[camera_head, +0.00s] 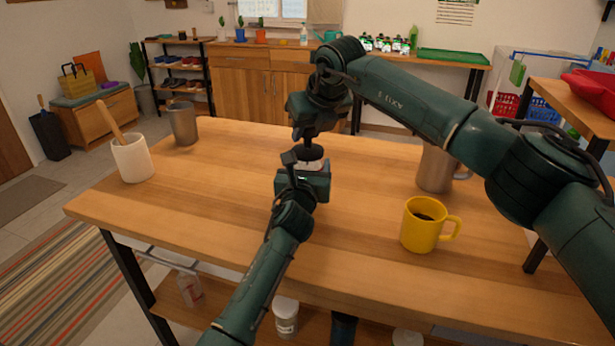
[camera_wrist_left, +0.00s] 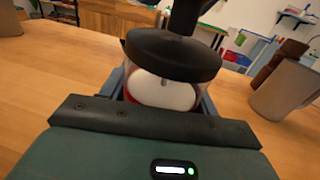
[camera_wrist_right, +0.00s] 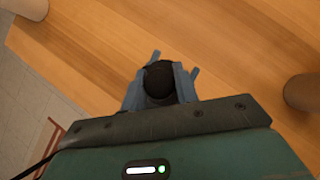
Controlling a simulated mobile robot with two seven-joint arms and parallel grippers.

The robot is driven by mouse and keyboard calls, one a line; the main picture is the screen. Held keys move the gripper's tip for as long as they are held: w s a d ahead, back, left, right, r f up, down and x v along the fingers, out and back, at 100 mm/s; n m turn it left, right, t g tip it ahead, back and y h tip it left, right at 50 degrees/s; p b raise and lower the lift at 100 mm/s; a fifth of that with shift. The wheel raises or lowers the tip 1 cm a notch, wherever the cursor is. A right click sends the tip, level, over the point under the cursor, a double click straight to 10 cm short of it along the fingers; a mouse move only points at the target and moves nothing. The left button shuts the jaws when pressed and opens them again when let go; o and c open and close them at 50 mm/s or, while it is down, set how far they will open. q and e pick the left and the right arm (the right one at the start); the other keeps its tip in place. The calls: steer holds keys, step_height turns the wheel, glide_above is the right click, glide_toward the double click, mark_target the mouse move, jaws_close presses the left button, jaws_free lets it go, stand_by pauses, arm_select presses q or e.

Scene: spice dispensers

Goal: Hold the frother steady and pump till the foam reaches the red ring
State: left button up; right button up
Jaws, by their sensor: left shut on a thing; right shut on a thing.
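The frother (camera_head: 309,163) stands upright on the wooden table, mostly hidden by my grippers. In the left wrist view it is a clear jar (camera_wrist_left: 163,92) with a black lid; white foam shows inside, and bits of red show low at its sides. The foam's exact level against the red ring is hard to tell. My left gripper (camera_head: 303,184) is shut around the jar. My right gripper (camera_head: 308,142) comes from above and is shut on the black plunger knob (camera_wrist_right: 159,80). The plunger rod (camera_wrist_left: 183,17) rises from the lid.
A yellow mug (camera_head: 420,228) with dark liquid stands front right, a metal pitcher (camera_head: 434,170) behind it, partly behind my right arm. A white crock (camera_head: 131,160) with a wooden spoon and a metal cup (camera_head: 183,124) stand at left. The table around the frother is clear.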

steer(key=o, duration=1)
steer(key=shift+r, duration=0.15)
steer(key=shift+r, duration=3.4)
